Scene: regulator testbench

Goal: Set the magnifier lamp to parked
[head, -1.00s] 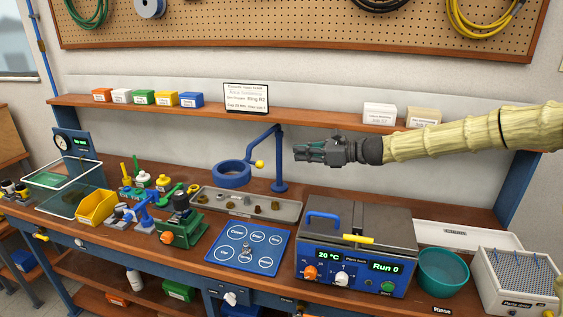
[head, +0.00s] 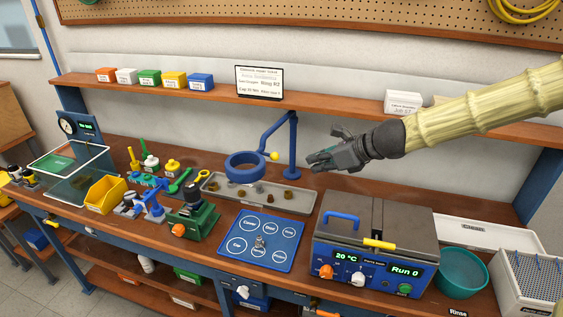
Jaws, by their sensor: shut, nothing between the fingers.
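The magnifier lamp is a blue ring (head: 245,166) on a jointed blue arm (head: 277,128) with an upright blue post (head: 293,145) standing on the bench. A yellow knob (head: 274,156) sits at the right side of the ring. The ring hangs above the left part of a grey parts tray. My gripper (head: 312,163) is shut and empty, to the right of the post in the picture and apart from it. It points left and slightly down, above the bench.
The grey tray (head: 300,203) holds several small parts. A blue mat (head: 283,224) with white circles lies in front. A grey-blue bath (head: 385,222) with a blue handle stands at right. A shelf (head: 330,103) runs behind the lamp. A green vise (head: 196,215) stands at left.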

